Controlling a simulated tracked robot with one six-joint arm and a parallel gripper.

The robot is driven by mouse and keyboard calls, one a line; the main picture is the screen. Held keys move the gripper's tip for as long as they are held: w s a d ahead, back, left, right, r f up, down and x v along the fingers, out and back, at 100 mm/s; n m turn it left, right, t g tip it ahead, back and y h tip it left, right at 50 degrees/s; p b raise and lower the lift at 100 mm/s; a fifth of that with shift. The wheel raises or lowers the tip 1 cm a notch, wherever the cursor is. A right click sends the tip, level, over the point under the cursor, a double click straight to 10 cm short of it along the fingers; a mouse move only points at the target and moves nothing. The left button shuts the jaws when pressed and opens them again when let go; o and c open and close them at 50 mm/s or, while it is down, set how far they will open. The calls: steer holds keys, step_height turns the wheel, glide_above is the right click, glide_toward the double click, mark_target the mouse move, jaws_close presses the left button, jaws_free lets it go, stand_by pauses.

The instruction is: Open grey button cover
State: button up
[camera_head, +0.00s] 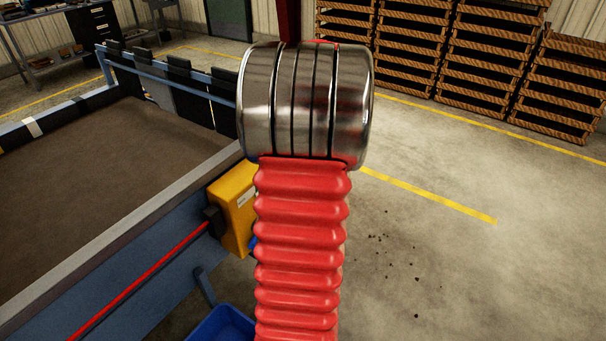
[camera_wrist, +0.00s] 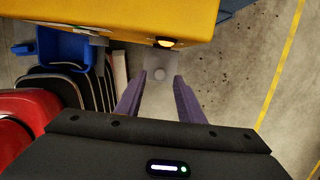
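In the wrist view, a yellow box (camera_wrist: 120,18) fills the top. An orange lit button (camera_wrist: 166,43) shows at its lower edge. Just below it is a pale grey, square plate with a round knob, which looks like the grey button cover (camera_wrist: 160,58). My gripper (camera_wrist: 157,84) has two purple fingers standing apart, one on each side of the cover's lower part. Nothing is visibly held, and I cannot tell whether the fingers touch the cover. In the head view, the yellow box (camera_head: 234,205) sits on the machine's side; my arm hides its right part, and the cover and gripper are not visible.
A blue machine with a brown bed (camera_head: 120,150) stands at left, with a red rod (camera_head: 145,280) along its side. A blue bin (camera_head: 222,325) sits below; a blue bin (camera_wrist: 65,55) also shows in the wrist view. Wooden crates (camera_head: 480,50) stand behind. The floor at right is open.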

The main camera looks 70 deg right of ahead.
step_height(320, 180, up, 10)
steer(key=s, duration=0.1)
steer(key=shift+s+a+f, duration=0.15)
steer(key=shift+s+a, duration=0.05)
steer(key=shift+s, duration=0.2)
stand_by(0.5)
steer(key=w+a+r+n, duration=0.1)
steer(key=w+a+n, duration=0.45)
steer(key=a, duration=0.35)
steer(key=w+a+r+n+t, duration=0.1)
steer(key=w+a+n, duration=0.3)
steer(key=a+n, duration=0.3)
steer(key=w+a+r+n, duration=0.1)
steer(key=w+a+n, duration=0.4)
steer(key=a, duration=0.5)
steer(key=s+a+f+n+t, duration=0.1)
steer(key=s+a+f+n, duration=0.1)
steer(key=a+n, duration=0.8)
steer(key=s+a+f+n+t, duration=0.1)
steer(key=s+a+f+n, duration=0.1)
steer(key=a+n, duration=0.8)
steer(key=a, duration=0.4)
steer(key=shift+s+a+f+n, duration=0.15)
steer(key=shift+s+f+n, duration=0.1)
steer(key=shift+s+n, duration=0.15)
steer(key=shift+c, duration=0.5)
